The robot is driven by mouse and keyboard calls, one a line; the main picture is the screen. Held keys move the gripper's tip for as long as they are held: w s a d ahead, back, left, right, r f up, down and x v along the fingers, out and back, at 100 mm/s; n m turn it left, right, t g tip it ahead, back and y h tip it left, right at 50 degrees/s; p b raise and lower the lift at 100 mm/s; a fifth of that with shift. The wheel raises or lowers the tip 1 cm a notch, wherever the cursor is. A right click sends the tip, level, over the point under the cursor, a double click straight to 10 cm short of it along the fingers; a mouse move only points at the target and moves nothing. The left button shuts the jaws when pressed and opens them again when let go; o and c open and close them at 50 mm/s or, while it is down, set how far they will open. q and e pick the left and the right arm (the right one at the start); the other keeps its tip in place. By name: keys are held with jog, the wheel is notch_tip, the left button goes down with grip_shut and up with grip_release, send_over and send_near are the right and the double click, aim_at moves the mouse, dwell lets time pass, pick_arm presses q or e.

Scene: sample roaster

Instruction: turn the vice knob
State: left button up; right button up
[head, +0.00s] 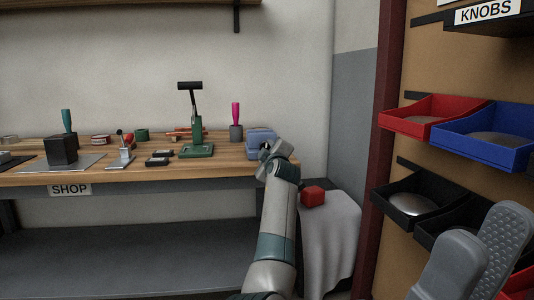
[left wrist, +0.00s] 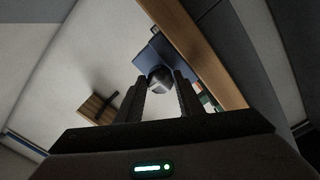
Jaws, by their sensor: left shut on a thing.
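The blue vice (head: 257,135) stands at the right end of the wooden workbench (head: 225,167). My left arm reaches up to it in the head view, and the left gripper (head: 266,150) is at its front, largely hidden by my own wrist. In the left wrist view the two dark fingers (left wrist: 160,95) are on either side of the round grey vice knob (left wrist: 160,77), with the blue vice (left wrist: 153,52) behind it. The left gripper is shut on the knob. My right gripper (head: 482,252) is at the lower right, with its fingers apart and nothing visible between them.
A green press (head: 196,150) and a pink-handled tool (head: 236,122) stand left of the vice. Red (head: 408,124) and blue bins (head: 516,150) line the right wall.

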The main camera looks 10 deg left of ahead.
pick_arm(q)
jog(key=shift+f+n, duration=0.2)
jog(key=shift+n, duration=0.4)
jog(key=o, duration=1.1)
jog(key=shift+c, duration=0.2)
jog(key=shift+r, duration=0.1)
jog(key=shift+r, duration=0.1)
